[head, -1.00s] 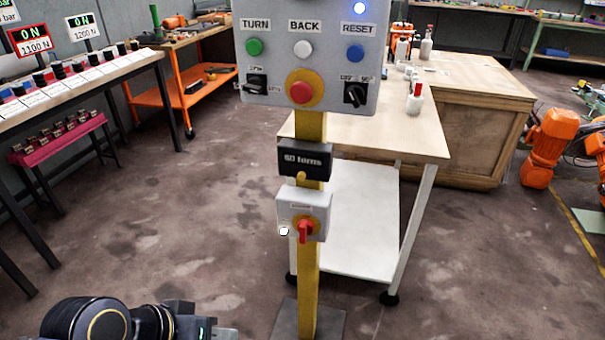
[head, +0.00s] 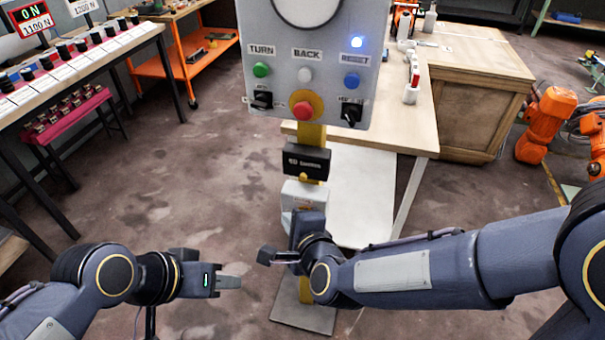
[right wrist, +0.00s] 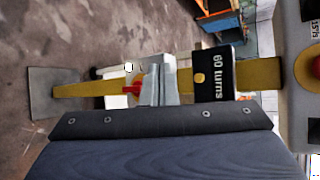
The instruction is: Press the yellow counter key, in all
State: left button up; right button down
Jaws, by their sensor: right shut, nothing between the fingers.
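The yellow counter key is a small yellow knob (head: 303,178) at the bottom edge of the black "60 turns" counter (head: 320,160), on a yellow post. It shows clearly in the right wrist view (right wrist: 199,78), just beside my right gripper (right wrist: 157,82). That gripper is shut and empty, its fingers across the grey switch box below the counter, apart from the key. In the head view my right gripper (head: 290,221) is in front of this box and partly hidden by my wrist. My left gripper (head: 232,282) is low at the left, away from the post, its fingers seemingly together.
The panel (head: 360,75) above the counter has TURN, BACK and RESET buttons, a red stop button (head: 303,110) and two black selectors. The grey switch box (head: 300,193) has a red handle (right wrist: 132,88).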

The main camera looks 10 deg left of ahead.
aim_at(303, 177)
jog(key=w, duration=0.9)
jog(key=shift+d+b, duration=0.2)
jog(key=shift+b, duration=0.15)
dwell(1.9)
jog(key=shift+w, duration=0.35)
